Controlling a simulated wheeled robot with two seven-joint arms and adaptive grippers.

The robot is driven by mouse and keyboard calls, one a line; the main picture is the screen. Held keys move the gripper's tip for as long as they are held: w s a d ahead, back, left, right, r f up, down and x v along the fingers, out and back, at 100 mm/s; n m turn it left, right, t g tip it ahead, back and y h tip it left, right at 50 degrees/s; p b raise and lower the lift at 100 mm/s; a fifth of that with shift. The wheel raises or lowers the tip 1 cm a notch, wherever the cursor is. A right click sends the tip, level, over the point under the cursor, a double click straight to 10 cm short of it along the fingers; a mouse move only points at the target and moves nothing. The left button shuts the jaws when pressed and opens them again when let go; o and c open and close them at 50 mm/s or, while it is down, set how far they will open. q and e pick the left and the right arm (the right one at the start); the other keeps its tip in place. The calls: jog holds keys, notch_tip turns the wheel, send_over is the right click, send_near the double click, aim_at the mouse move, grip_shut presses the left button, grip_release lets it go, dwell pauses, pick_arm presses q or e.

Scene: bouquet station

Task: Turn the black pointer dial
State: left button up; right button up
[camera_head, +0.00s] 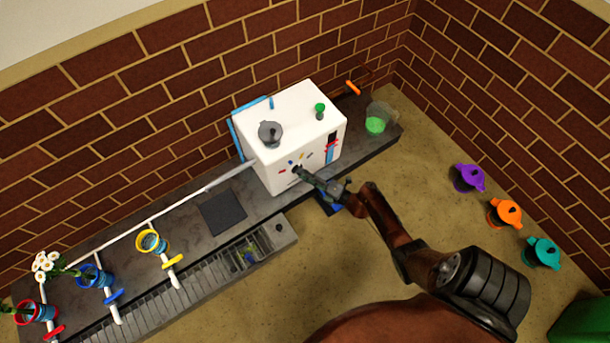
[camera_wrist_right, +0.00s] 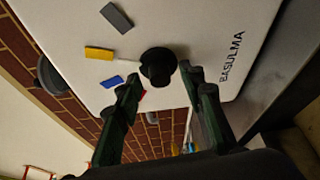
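The black pointer dial (camera_wrist_right: 158,66) sits on the front of a white box-shaped machine (camera_head: 300,112). Coloured marks surround it: grey (camera_wrist_right: 117,17), yellow (camera_wrist_right: 99,53), blue (camera_wrist_right: 111,81) and a red one partly hidden by the gripper. In the right wrist view my right gripper (camera_wrist_right: 160,80) has its two fingers apart, one on each side of the dial. I cannot tell whether either finger touches it. In the head view the right gripper (camera_head: 300,174) reaches the machine's front and hides most of the dial. My left gripper does not show.
A grey knob-like lid (camera_head: 270,133) and a green knob (camera_head: 320,111) are on the machine's top. A clear cup with green contents (camera_head: 376,124) stands to the right. Purple, orange and teal pots (camera_head: 541,252) are at right.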

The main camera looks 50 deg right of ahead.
jog(key=s+d, duration=0.1)
jog(key=s, duration=1)
jog(key=shift+s+d+r, duration=0.35)
jog(key=shift+s, duration=0.05)
